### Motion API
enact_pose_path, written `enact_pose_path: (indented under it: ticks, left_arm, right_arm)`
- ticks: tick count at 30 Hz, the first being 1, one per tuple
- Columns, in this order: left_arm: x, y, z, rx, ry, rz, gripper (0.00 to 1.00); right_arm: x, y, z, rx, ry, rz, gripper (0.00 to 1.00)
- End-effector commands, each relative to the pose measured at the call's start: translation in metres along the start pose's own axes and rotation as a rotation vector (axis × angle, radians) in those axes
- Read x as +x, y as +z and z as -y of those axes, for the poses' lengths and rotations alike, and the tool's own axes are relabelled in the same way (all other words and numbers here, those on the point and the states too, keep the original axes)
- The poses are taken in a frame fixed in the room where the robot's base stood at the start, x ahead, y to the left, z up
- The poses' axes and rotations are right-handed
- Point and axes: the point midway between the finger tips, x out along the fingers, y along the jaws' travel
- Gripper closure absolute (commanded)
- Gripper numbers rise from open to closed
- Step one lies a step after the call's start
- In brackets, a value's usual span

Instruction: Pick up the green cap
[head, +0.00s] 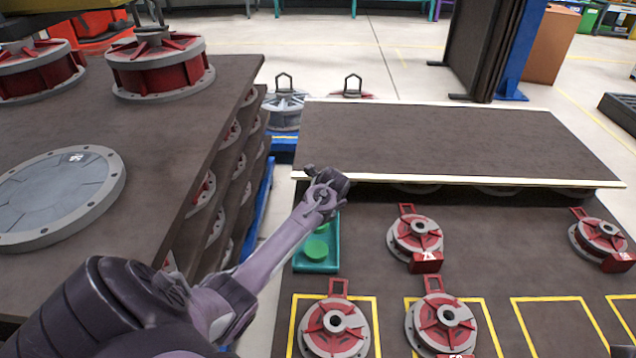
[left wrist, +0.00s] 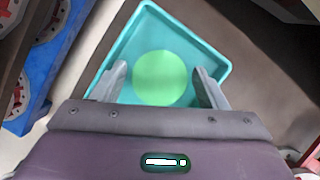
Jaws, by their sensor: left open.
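The green cap (head: 316,248) is a round disc lying in a teal tray (head: 330,222) at the left edge of the dark table. In the left wrist view the green cap (left wrist: 160,78) sits inside the teal tray (left wrist: 150,22), between my two fingers. My left gripper (left wrist: 160,84) is open, with one finger on either side of the cap and a gap to each. In the head view my left arm reaches over the tray's far end, and the fingers are hidden behind the wrist. My right gripper is not in view.
Red and grey wheel-like parts, such as one (head: 415,238) right of the tray, lie on the dark table (head: 500,250). A raised dark panel (head: 440,140) stands behind. A dark stacked rack (head: 225,110) with more parts is on the left.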

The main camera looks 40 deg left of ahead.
Motion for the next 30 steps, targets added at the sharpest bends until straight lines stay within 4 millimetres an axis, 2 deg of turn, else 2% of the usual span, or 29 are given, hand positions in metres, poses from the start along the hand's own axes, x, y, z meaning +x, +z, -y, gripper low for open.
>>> enact_pose_path:
  ticks: [2, 9, 17, 25, 30]
  left_arm:
    - [0.006, -0.001, 0.000, 0.000, -0.001, 0.000, 0.33]
    - [0.006, 0.000, 0.000, 0.001, -0.001, 0.000, 0.33]
    - [0.006, 0.000, 0.000, 0.000, -0.001, 0.001, 0.66]
    - [0.004, 0.001, 0.000, 0.000, -0.001, 0.001, 0.66]
    - [-0.008, 0.007, 0.000, -0.002, -0.003, 0.002, 0.66]
  right_arm:
    - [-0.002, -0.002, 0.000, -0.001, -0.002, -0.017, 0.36]
    - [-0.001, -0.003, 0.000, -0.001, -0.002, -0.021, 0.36]
    - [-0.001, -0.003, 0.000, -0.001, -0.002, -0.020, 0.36]
    - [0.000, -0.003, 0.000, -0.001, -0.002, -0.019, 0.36]
    - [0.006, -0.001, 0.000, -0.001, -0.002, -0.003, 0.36]
